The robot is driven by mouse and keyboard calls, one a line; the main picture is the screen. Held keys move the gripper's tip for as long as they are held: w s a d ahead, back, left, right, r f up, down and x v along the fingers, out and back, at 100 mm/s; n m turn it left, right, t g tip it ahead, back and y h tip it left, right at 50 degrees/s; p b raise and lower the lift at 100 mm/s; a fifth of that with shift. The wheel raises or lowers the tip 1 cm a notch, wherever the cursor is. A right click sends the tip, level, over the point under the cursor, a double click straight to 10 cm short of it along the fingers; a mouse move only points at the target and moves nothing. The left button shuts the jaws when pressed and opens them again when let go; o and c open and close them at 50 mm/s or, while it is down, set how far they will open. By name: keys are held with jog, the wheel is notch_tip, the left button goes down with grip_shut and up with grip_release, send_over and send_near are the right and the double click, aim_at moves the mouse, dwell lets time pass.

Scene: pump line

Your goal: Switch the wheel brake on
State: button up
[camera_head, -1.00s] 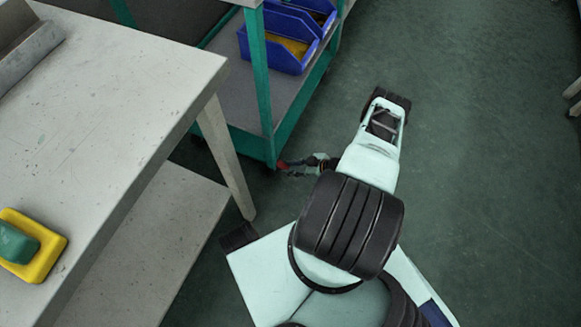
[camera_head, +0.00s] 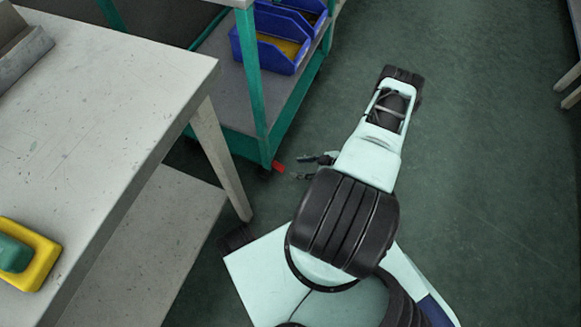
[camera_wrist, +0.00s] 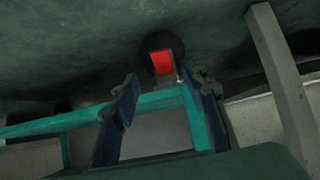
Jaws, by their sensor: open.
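The red brake pedal (camera_head: 278,167) sits low at the near bottom corner of the green trolley (camera_head: 263,105), by the floor. In the wrist view the red pedal (camera_wrist: 161,63) shows ahead, between and beyond the fingertips, against a dark round caster wheel (camera_wrist: 146,70). My gripper (camera_head: 307,167) is open and empty, low over the floor just right of the pedal. A small gap separates them in the head view. Both fingers show apart in the wrist view (camera_wrist: 158,82). Whether the pedal is up or down is hard to tell.
A grey worktable (camera_head: 100,110) with a slanted leg (camera_head: 222,160) and lower shelf stands at left, close to the trolley. Blue bins (camera_head: 275,55) sit on the trolley. A yellow and green block (camera_head: 35,262) lies on the table. The floor (camera_head: 480,150) at right is clear.

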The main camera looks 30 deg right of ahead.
jog(key=shift+v, duration=2.15)
